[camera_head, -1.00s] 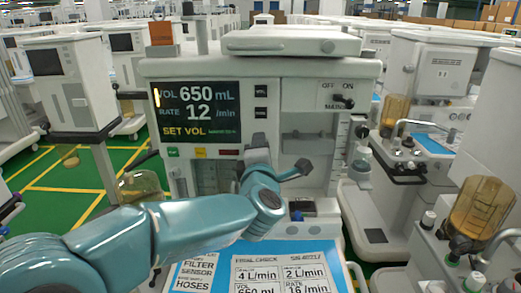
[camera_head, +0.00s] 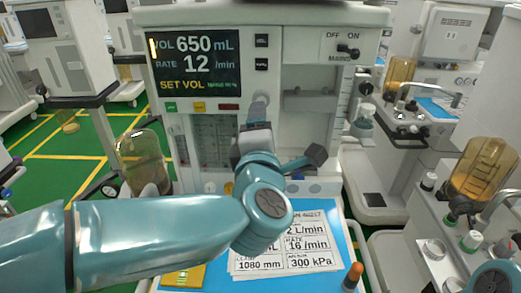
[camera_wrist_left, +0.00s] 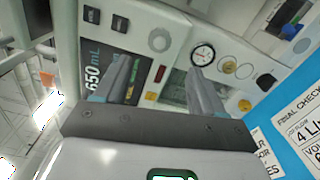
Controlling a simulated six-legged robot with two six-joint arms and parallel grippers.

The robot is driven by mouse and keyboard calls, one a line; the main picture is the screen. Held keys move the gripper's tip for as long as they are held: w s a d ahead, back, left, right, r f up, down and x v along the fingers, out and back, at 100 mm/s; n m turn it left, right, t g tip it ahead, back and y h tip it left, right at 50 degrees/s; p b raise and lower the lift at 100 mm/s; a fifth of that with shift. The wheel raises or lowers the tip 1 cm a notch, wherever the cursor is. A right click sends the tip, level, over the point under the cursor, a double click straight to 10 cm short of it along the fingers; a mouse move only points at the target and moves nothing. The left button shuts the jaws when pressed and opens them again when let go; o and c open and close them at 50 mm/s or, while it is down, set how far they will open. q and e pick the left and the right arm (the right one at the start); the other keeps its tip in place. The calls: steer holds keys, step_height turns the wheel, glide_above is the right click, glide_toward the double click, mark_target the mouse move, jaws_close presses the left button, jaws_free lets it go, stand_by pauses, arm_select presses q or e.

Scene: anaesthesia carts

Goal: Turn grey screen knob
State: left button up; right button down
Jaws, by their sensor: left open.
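The grey screen knob (camera_wrist_left: 160,39) is a round disc on the pale panel beside the screen (camera_wrist_left: 118,75). It shows between and just beyond the fingertips in the left wrist view. In the head view the knob (camera_head: 262,98) sits right of the screen (camera_head: 195,64), below two black buttons, and is partly hidden by my gripper. My left gripper (camera_head: 256,120) points at the panel there. In the left wrist view the gripper (camera_wrist_left: 158,70) has its two fingers apart with nothing held between them. Whether the fingers touch the panel is unclear. My right gripper is out of view.
A mains switch (camera_head: 347,51) is at the upper right of the cart. A blue tray (camera_head: 335,225) with printed sheets lies below the arm. An orange-capped bottle (camera_head: 353,275) stands at its right. Other carts with amber canisters (camera_head: 480,165) stand at the right.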

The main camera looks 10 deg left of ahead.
arm_select(q)
steer(key=s, duration=0.2)
steer(key=s+d, duration=0.1)
steer(key=s, duration=0.2)
steer(key=shift+s, duration=0.2)
